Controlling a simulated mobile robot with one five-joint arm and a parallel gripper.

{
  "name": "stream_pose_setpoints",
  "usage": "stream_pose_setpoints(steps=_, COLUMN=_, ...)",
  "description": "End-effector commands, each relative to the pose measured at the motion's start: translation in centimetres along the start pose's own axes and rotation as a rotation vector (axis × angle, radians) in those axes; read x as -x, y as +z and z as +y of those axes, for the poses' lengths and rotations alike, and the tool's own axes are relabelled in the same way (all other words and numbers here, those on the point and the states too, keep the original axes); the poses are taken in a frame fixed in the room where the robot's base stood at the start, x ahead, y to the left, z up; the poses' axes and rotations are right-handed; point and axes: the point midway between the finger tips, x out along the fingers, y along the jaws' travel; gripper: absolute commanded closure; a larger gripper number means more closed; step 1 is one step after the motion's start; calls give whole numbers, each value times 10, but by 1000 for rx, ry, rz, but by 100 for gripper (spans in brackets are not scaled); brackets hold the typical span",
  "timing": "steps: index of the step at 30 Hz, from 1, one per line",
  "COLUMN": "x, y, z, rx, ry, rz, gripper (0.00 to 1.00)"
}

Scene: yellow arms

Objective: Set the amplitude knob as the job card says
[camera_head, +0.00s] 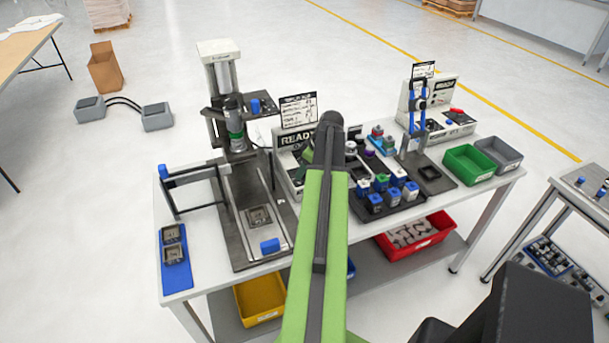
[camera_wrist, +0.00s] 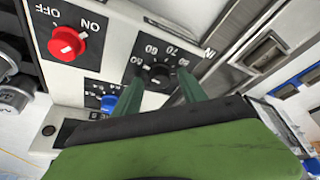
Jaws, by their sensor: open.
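The amplitude knob (camera_wrist: 159,74) seems to be the small black dial with a ring of printed numbers on a pale panel, in the wrist view. My gripper (camera_wrist: 160,86) is open, its two green fingers reaching to either side of this dial; I cannot tell whether they touch it. The dial's exact setting is too small to read surely. In the head view a white card with handwriting (camera_head: 298,110) stands above the READY unit (camera_head: 292,146); its words are not legible.
A red OFF/ON knob (camera_wrist: 68,44) and a blue control (camera_wrist: 108,102) sit left of the dial. A press-like machine (camera_head: 232,130) stands left on the table, a black tray of blocks (camera_head: 398,208) right, and a second machine (camera_head: 440,120) with its own card (camera_head: 423,70) at the back right.

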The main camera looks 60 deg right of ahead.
Motion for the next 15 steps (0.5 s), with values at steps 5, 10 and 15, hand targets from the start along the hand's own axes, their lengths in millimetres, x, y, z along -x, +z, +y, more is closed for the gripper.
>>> stream_pose_setpoints(steps=5, x=1, y=-1, z=0, rx=0, ry=0, rz=0, gripper=53)
stream_pose_setpoints(steps=10, x=1, y=-1, z=0, rx=1, ry=0, rz=0, gripper=76)
stream_pose_setpoints(steps=15, x=1, y=-1, z=0, rx=1, ry=0, rz=0, gripper=98)
